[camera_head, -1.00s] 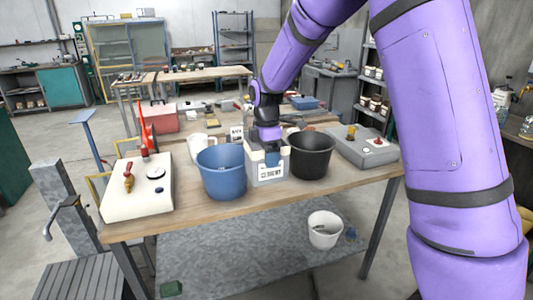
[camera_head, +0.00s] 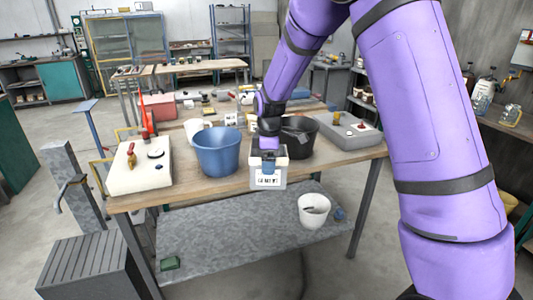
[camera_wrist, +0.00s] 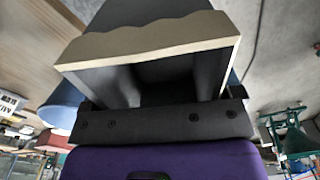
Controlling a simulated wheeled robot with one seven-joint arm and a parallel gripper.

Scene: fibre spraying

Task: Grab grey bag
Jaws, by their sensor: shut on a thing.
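The grey bag (camera_head: 267,181) is a light grey, box-like bag with a printed white label on its front. It is upright at the front edge of the wooden table, between and in front of the blue bucket and the black bucket. My gripper (camera_head: 268,160) reaches down into its open top and is shut on it. In the wrist view, the bag's wavy pale rim (camera_wrist: 150,38) fills the top of the picture, close in front of my gripper (camera_wrist: 158,78). The exact grip contact is hidden.
The blue bucket (camera_head: 217,153) stands left of the bag and the black bucket (camera_head: 303,145) behind it to the right. A pale control box (camera_head: 135,177) is at the table's left end. A white bucket (camera_head: 313,212) stands on the lower shelf. The front floor is open.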

